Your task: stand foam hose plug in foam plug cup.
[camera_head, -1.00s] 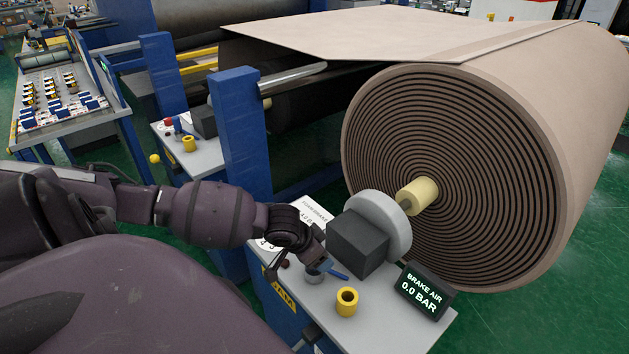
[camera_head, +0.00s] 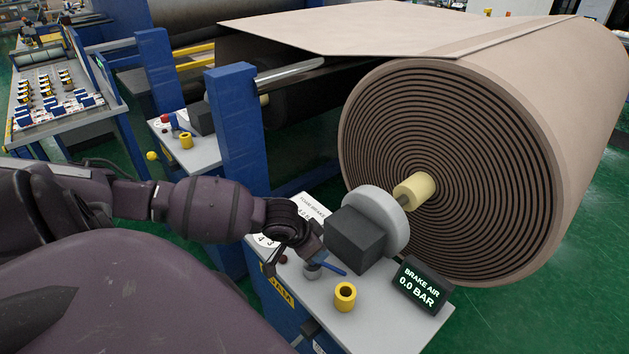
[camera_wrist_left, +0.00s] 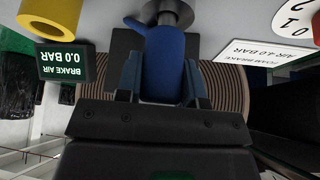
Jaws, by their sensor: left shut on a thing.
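My left gripper (camera_wrist_left: 163,85) is shut on the blue hose plug (camera_wrist_left: 165,62), with one finger on each side of it. The plug's far end is at a round grey metal fitting (camera_wrist_left: 172,12) on the stand top; I cannot tell whether it is seated there. In the head view the gripper (camera_head: 298,254) is just above this fitting (camera_head: 312,270), and a blue lever sticks out beside it. The yellow foam plug cup (camera_head: 345,297) stands upright and open to the right of the fitting. It also shows in the left wrist view (camera_wrist_left: 45,18). My right gripper is out of view.
A dark block with a grey disc (camera_head: 358,232) stands behind the gripper, in front of the large wrapped roll (camera_head: 470,170). The brake air display (camera_head: 422,286) reads 0.0 BAR, right of the cup. A blue post (camera_head: 236,130) rises behind my left arm.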

